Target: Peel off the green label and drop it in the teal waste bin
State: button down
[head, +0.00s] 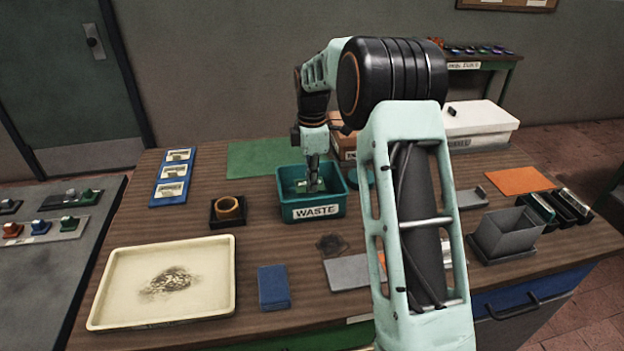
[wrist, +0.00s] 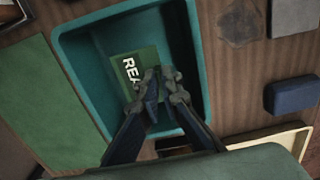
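The green label (wrist: 125,65) with white lettering starting "REA" shows inside the outline of the teal waste bin (wrist: 88,88) in the wrist view. In the head view the label (head: 300,186) is a small green and white patch inside the bin (head: 284,203), which is marked WASTE. My gripper (wrist: 160,73) points down into the bin. Its fingertips are close together at the label's right edge and appear shut on it. The fingers hide part of the label. In the head view my gripper (head: 313,187) is within the bin's opening.
A green mat (head: 258,158) lies behind and left of the bin. A cream tray (head: 120,258), a blue block (head: 273,287) and an orange-brown ring (head: 229,207) on a dark base are nearby. A grey open box (head: 505,236) stands at the right.

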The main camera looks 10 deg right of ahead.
jog(key=shift+f+b, duration=0.65)
jog(key=shift+f, duration=0.6)
jog(key=c, duration=1.6)
grip_release()
jog(key=shift+r, duration=0.2)
jog(key=shift+r+p, duration=2.9)
jog(key=shift+r, duration=0.55)
jog(key=shift+f, duration=0.1)
